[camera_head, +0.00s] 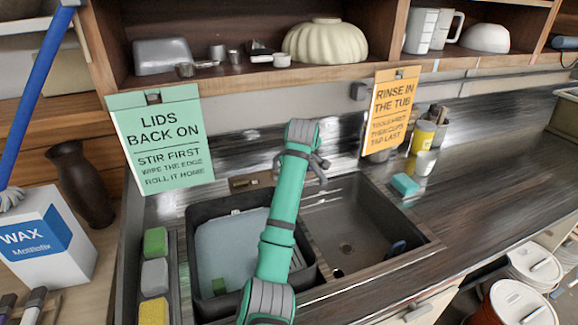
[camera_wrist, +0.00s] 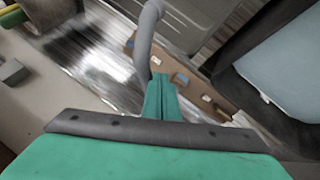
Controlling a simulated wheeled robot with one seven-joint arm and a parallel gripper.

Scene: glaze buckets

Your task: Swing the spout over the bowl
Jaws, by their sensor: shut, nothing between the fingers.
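The spout (camera_wrist: 148,38) is a grey curved pipe in the wrist view. Its lower end passes close behind my gripper's fingertips. I cannot tell if they touch. In the head view my arm covers most of the tap; a grey piece at the right of my wrist may be part of it. My gripper (camera_wrist: 161,84) has teal fingers, shut and empty, beside the spout; the head view hides them. The left bowl holds a black tub (camera_head: 205,298) with a pale board or tray inside.
A green sign (camera_head: 160,140) and an orange sign (camera_head: 390,110) hang from the shelf edge. Sponges (camera_head: 155,275) lie left of the sink. A teal sponge (camera_head: 405,184), a yellow can and a cup stand right of it. The counter further right is clear.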

